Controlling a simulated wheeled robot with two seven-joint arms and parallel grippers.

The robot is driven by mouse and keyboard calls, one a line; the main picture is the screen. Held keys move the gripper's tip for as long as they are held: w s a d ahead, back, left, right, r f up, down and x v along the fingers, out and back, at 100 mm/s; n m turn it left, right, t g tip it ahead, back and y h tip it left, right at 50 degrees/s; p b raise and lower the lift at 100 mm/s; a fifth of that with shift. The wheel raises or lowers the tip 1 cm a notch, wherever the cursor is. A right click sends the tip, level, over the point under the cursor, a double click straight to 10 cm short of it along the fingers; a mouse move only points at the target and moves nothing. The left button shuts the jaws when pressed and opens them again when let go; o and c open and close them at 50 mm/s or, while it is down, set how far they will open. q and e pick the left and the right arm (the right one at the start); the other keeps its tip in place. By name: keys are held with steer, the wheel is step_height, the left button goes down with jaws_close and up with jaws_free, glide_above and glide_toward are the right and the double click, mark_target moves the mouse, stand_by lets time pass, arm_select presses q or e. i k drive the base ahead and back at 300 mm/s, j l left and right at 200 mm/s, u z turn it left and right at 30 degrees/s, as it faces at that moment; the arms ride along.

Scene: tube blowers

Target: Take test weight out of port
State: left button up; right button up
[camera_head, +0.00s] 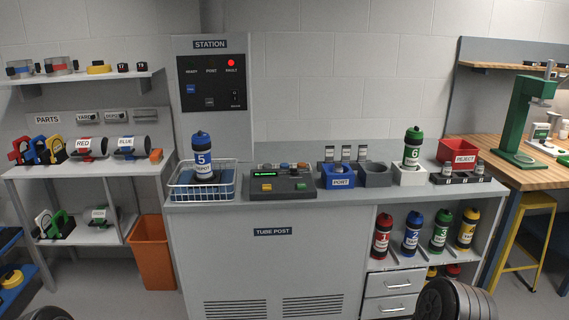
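A blue block labelled PORT (341,183) sits on the counter, right of the console. From here I cannot tell whether anything is inside its opening, and I cannot pick out a test weight for sure. A grey block with a round opening (376,178) stands just right of it. A green canister marked 6 (413,145) stands upright in a white block (408,178). A blue canister marked 5 (203,156) stands upright in a wire basket (185,192). Neither of my grippers shows; only dark rounded parts of my arms appear at the bottom edge.
The console (282,185) has a lit green display. The station panel (211,85) shows a red light. A red REJECT bin (458,152) and a dark rack (462,181) are at the counter's right end. Several canisters stand on the shelf below. An orange bin (152,255) is left.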

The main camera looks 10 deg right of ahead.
mark_target(338, 168)
steer(key=i+z, duration=0.2)
steer(key=z, duration=0.95)
steer(key=i+j+z, duration=0.4)
steer(key=i, duration=0.25)
steer(key=i+j+z, duration=0.35)
steer(key=i+j, duration=0.15)
steer(key=j, duration=0.3)
steer(key=i+j, duration=0.4)
steer(key=j, duration=0.1)
